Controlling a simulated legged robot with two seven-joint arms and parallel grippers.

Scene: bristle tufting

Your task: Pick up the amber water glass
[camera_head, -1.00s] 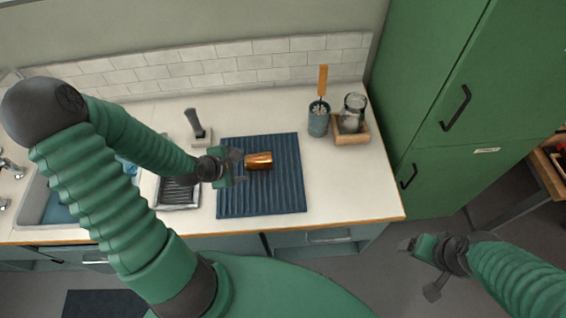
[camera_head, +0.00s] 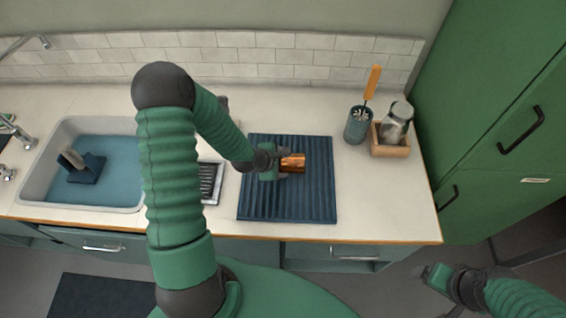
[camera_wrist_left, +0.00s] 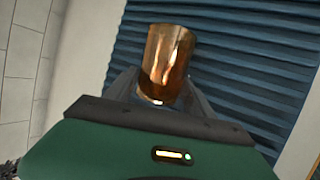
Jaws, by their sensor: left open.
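The amber water glass (camera_head: 293,162) lies on the dark blue ribbed mat (camera_head: 290,203) on the counter. It looks to be on its side in the head view. My left gripper (camera_head: 281,163) is at the glass's left end, with its fingers open. In the left wrist view the glass (camera_wrist_left: 167,62) stands out between the two spread fingers (camera_wrist_left: 160,90), its near end reaching in between them. I cannot tell whether the fingers touch it. My right gripper (camera_head: 432,277) is at the lower right, away from the counter, and its jaws are too unclear to read.
A sink (camera_head: 120,191) with a dark blue holder (camera_head: 87,168) is on the left. A dark rack (camera_head: 208,183) sits beside the mat. A blue cup with an orange-handled brush (camera_head: 358,124) and a wooden box with a jar (camera_head: 391,146) stand right of the mat. Green cabinets (camera_head: 500,120) rise at the right.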

